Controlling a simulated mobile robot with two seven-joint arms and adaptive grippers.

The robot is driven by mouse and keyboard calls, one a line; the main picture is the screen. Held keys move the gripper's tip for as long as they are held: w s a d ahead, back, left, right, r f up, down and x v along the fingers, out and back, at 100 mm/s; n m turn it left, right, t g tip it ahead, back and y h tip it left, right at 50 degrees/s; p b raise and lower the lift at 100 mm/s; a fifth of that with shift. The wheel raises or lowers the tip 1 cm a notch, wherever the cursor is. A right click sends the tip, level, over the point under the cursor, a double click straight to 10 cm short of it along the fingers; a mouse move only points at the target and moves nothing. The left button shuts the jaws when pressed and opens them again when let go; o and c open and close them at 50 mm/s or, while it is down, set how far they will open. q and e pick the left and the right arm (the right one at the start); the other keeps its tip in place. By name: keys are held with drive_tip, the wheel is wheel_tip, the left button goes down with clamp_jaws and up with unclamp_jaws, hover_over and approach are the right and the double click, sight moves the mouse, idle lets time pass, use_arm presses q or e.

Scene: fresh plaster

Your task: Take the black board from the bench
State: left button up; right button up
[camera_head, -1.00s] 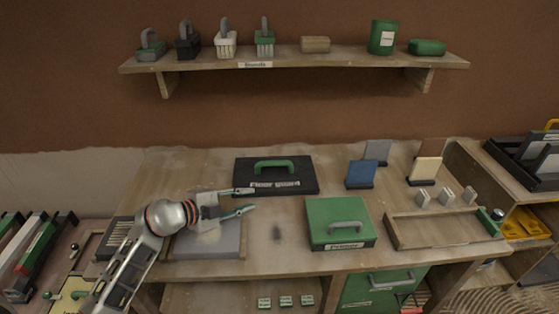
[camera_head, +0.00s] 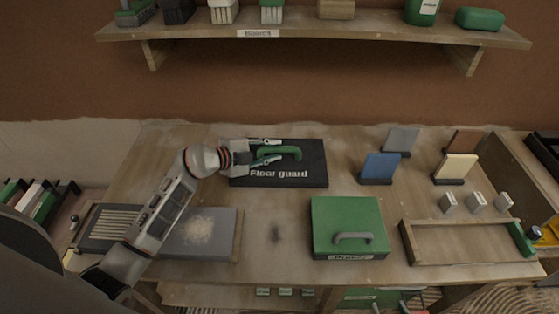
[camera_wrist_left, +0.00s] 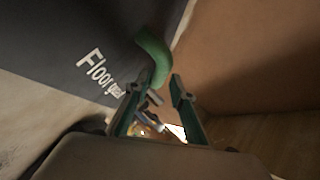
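The black board (camera_head: 310,174), lettered "Floor guard", lies flat on the bench (camera_head: 283,212) near the wall. Its green handle (camera_head: 285,152) stands on top and also shows in the left wrist view (camera_wrist_left: 152,55). My left gripper (camera_head: 273,150) is at the handle's left end, over the board. Its two fingers (camera_wrist_left: 158,90) are apart in the wrist view, with the handle's near end close to the left-hand finger. I cannot tell whether they touch. My right gripper is not in view.
A green case (camera_head: 346,215) stands in front of the board. A grey dusty slab (camera_head: 200,230) lies under my left forearm. A shelf (camera_head: 320,22) hangs above.

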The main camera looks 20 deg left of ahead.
sight(277, 149)
use_arm(q)
drive_tip(key=x, duration=0.3)
drive_tip(key=shift+w+d+f, duration=0.2)
drive_tip(key=shift+w, duration=0.05)
clamp_jaws()
drive_tip(key=shift+r, duration=0.1)
